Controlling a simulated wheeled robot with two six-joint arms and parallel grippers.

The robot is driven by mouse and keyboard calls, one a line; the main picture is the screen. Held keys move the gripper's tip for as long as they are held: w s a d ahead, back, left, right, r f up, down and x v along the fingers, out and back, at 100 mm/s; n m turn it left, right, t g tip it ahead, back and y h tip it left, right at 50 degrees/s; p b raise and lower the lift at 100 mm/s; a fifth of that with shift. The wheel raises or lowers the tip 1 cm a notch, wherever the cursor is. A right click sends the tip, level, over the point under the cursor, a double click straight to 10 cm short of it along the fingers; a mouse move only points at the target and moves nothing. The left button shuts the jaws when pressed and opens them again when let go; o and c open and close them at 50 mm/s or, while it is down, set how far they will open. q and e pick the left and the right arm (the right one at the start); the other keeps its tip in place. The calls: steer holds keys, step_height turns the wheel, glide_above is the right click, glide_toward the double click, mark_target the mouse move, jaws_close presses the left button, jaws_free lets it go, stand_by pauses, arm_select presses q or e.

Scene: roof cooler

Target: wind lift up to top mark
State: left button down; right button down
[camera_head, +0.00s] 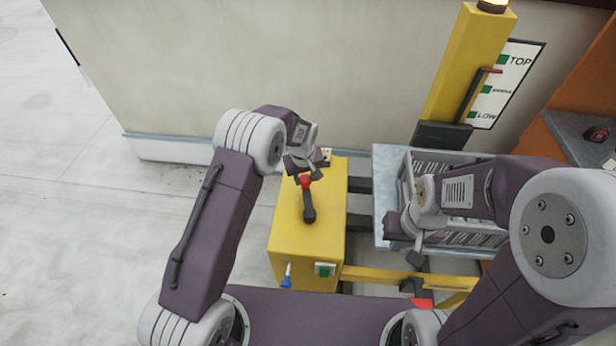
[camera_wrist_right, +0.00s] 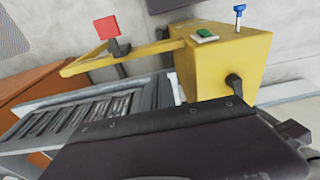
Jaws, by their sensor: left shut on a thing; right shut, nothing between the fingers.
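The yellow winch box (camera_head: 285,235) stands in the middle of the head view. A black crank (camera_head: 309,212) with a red knob (camera_head: 305,181) is on its top. My left gripper (camera_head: 305,172) is shut on the crank's knob end, partly hiding it. The yellow lift mast (camera_head: 464,62) stands at the back right. Its red pointer (camera_head: 493,71) sits just below the green TOP mark (camera_head: 502,59) on the white scale board (camera_head: 508,84). My right gripper (camera_head: 416,252) is shut and empty, over the near-left edge of the metal platform (camera_head: 384,190).
A grey slatted unit (camera_head: 440,160) rests on the platform, partly hidden by my right arm. A blue-handled pin (camera_head: 287,276) and a green switch (camera_head: 324,269) are on the winch box's near side. A yellow bar (camera_head: 375,278) with a red plate (camera_head: 421,303) extends right. A wall closes off the back.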

arm_select(q)
steer(key=shift+a+r, duration=0.15)
steer(key=shift+a, duration=0.55)
steer(key=shift+s+a, duration=0.5)
steer(key=shift+a, duration=0.4)
steer(key=shift+s+a+p, duration=0.3)
steer(key=shift+s+a, duration=0.4)
steer(key=shift+a, duration=0.1)
